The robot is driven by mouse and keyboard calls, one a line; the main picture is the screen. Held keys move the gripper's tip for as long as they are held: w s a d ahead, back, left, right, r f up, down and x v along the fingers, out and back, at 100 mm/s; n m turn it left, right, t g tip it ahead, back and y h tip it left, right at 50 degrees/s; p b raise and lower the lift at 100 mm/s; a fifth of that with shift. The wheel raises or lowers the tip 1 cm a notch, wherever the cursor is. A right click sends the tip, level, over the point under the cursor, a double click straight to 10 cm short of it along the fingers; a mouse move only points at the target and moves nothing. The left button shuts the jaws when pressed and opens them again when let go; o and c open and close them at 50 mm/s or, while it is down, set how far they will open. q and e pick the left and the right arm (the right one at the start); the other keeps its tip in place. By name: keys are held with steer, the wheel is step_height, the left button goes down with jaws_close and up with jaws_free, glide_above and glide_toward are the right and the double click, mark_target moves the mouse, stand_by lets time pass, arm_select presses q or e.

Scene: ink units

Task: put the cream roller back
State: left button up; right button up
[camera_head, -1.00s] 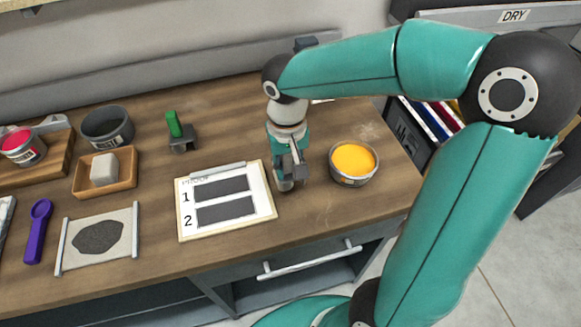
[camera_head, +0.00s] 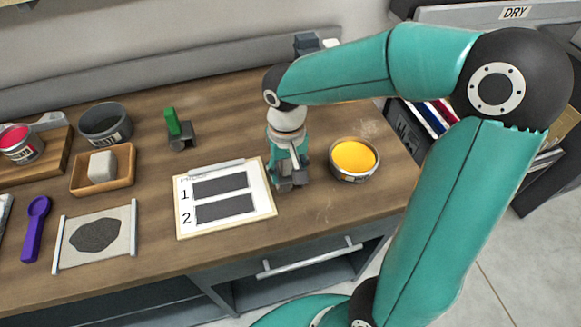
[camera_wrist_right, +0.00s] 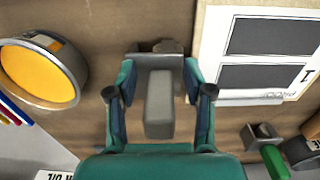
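The cream roller has a pale grey-cream block handle and a grey roller frame. In the head view the roller (camera_head: 286,184) is on the wooden table between the proof card and the yellow ink tub, partly hidden by my right gripper (camera_head: 289,168). In the wrist view the handle (camera_wrist_right: 160,105) stands up between the fingers of my right gripper (camera_wrist_right: 160,78), with a gap on each side, so the gripper looks open around it. The roller frame (camera_wrist_right: 160,60) lies just beyond the fingertips. My left gripper is not in view.
The proof card (camera_head: 225,222) is close on the left and the yellow ink tub (camera_head: 354,160) close on the right. A green-handled roller (camera_head: 173,123) stands further back. A tray (camera_head: 124,180) with a pale block, a dark tub (camera_head: 105,127) and a purple scoop (camera_head: 35,230) are further left.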

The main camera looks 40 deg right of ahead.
mark_target(287, 178)
steer(key=shift+r, duration=0.15)
steer(key=shift+r+p, duration=0.55)
steer(key=shift+p, duration=0.1)
step_height(287, 178, up, 12)
steer(key=shift+a+f, duration=0.15)
